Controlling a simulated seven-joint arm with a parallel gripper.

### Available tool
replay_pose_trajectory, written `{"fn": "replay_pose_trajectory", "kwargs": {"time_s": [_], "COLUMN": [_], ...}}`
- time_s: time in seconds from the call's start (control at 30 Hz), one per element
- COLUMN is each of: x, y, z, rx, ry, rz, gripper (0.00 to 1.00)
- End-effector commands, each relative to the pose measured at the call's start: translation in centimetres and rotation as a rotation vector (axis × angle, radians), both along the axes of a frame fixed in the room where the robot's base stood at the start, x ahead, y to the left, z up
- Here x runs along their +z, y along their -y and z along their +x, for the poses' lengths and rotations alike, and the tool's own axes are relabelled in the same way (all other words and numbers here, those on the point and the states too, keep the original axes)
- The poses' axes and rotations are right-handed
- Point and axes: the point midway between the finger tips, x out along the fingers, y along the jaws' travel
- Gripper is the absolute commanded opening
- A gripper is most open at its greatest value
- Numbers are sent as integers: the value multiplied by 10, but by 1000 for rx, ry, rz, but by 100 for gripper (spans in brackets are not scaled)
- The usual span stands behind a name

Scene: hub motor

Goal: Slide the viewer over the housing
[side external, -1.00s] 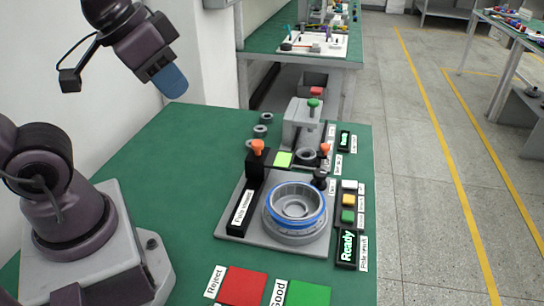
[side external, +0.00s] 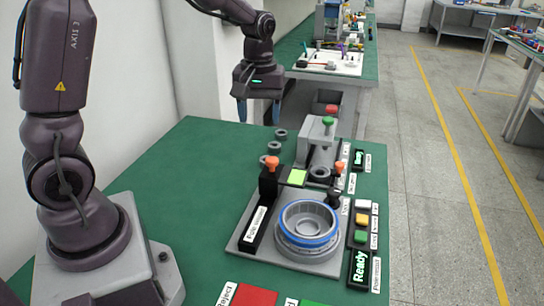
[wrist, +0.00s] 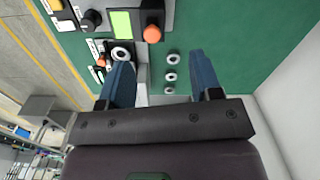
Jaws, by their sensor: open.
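The housing (side external: 310,224) is a round grey metal part with a blue band, sitting on a grey base plate (side external: 243,243). What I take for the viewer is the black carriage (side external: 268,184) with an orange knob (side external: 272,162) and a lit green screen (side external: 298,177). It stands behind the housing, at the far end of a labelled black rail, not over the housing. The screen (wrist: 121,23) and knob (wrist: 152,33) also show in the wrist view. My gripper (side external: 259,112) is open and empty, blue fingers pointing down, above and behind the viewer.
Several small grey rings (side external: 275,146) lie on the green table near my gripper. A grey press with a green knob (side external: 328,121) stands behind the viewer. Coloured buttons (side external: 361,220) and a Ready display (side external: 358,268) line the right edge.

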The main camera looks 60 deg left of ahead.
Motion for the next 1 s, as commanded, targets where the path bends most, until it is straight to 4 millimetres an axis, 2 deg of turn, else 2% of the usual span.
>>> {"fn": "replay_pose_trajectory", "kwargs": {"time_s": [0.03,0.1,0.2,0.37,0.53,0.67,1.0], "x": [-11,-16,-10,-5,-15,-36,-106], "y": [-9,-16,-20,-20,-20,-20,-20], "z": [12,25,37,40,39,38,38], "rx": [110,252,407,557,594,592,590], "ry": [-19,-23,-1,6,2,-1,0], "rz": [-1,2,6,5,6,6,6], "gripper": [59,59,59,59,59,59,59]}}
